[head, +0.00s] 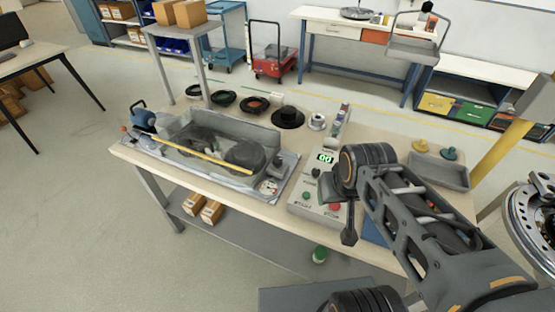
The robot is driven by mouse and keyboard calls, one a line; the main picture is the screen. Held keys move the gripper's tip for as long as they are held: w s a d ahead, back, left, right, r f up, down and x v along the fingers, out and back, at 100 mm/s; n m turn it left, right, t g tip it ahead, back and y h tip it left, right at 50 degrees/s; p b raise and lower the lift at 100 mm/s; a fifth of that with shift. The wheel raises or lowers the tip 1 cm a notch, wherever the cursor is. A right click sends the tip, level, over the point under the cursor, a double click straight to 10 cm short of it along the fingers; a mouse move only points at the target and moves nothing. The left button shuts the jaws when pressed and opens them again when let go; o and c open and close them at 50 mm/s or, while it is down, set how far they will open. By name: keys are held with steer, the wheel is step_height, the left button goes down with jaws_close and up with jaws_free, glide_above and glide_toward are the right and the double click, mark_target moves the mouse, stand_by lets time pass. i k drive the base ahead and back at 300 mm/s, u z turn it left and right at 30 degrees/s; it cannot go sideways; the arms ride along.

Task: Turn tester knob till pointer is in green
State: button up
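The tester (303,208) is a grey box at the front middle of the workbench. It has a green-lit display (325,158) that seems to read 00, a small dark knob (316,172), a green button and a red button (336,207). A small white dial (268,187) sits at the right end of the clear-covered unit; its pointer and any green zone are too small to read. My gripper (348,238) hangs dark and downward just right of the tester's front end, apart from the small dark knob. Its fingers are too small to tell open from shut. My arm hides the tester's right side.
The clear-covered unit (185,160) with a yellow bar fills the bench's left. Black rings, a dark flanged part (288,117) and a slim upright block stand behind. A grey tray (440,171) and two small knobbed pieces lie right. A yellow post (500,145) stands beyond the bench's right end.

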mark_target(278, 161)
steer(key=z, duration=0.05)
steer(key=k, duration=1.05)
steer(key=u, duration=1)
steer(key=i, duration=1.45)
steer(key=z, duration=0.95)
